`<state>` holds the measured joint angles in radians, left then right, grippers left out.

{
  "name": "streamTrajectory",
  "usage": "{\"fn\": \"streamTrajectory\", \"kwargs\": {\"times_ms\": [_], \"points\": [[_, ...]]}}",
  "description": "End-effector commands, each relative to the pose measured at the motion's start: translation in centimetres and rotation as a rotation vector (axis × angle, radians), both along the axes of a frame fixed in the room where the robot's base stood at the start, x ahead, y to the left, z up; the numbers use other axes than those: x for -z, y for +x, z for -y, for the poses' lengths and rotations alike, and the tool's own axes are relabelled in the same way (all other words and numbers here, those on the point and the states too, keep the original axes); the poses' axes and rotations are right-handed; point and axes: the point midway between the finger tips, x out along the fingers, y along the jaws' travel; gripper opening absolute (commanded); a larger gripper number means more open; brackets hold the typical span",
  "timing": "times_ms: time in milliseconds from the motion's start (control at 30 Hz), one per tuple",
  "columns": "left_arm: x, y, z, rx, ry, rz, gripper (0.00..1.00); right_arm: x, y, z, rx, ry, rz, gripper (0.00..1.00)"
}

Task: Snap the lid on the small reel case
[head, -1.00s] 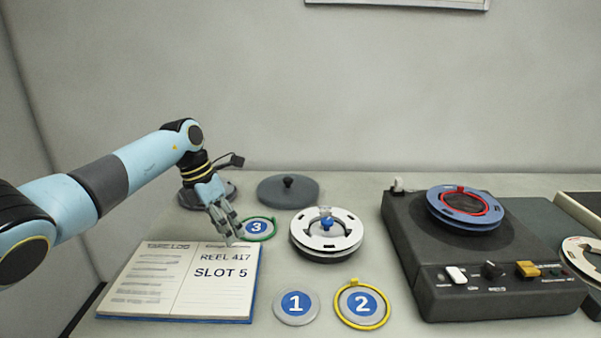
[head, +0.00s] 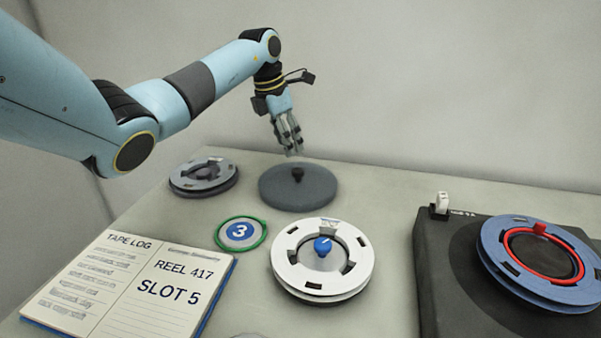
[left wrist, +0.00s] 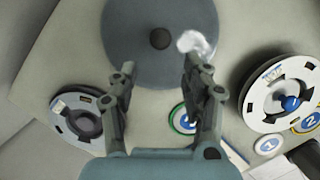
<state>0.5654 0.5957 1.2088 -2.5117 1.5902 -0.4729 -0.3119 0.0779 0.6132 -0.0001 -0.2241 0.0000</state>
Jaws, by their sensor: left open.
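The lid is probably the flat dark grey disc (head: 318,190) with a black knob (head: 297,174), lying at the back of the table. My left gripper (head: 292,152) is open and empty, above the disc and apart from it. In the left wrist view, the disc (left wrist: 160,72) and its knob (left wrist: 160,38) show ahead of the open fingers. A white reel (head: 288,262) with a blue hub sits in front. A grey reel (head: 203,188) lies to the disc's left. I cannot tell which round item is the small case. My right gripper is out of view.
A dark tape machine (head: 440,260) with a blue reel (head: 500,245) stands at right. An open log book (head: 60,295) lies front left, near a green-ringed marker 3 (head: 263,234). A wall stands behind the table.

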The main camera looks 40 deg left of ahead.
Motion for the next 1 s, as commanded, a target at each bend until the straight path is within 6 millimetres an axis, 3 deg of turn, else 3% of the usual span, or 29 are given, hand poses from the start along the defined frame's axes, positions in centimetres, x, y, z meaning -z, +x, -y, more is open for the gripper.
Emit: {"fn": "streamTrajectory", "kwargs": {"times_ms": [333,600,1000], "points": [[4.8,1.0,0.4,0.0,-0.002,-0.002,0.48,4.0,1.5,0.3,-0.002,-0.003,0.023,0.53],[8.1,1.8,0.6,0.0,-0.003,-0.002,0.48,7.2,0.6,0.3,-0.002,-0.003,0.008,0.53],[8.6,2.1,0.7,0.0,-0.001,0.001,0.48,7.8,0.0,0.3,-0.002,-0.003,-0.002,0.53]]}}
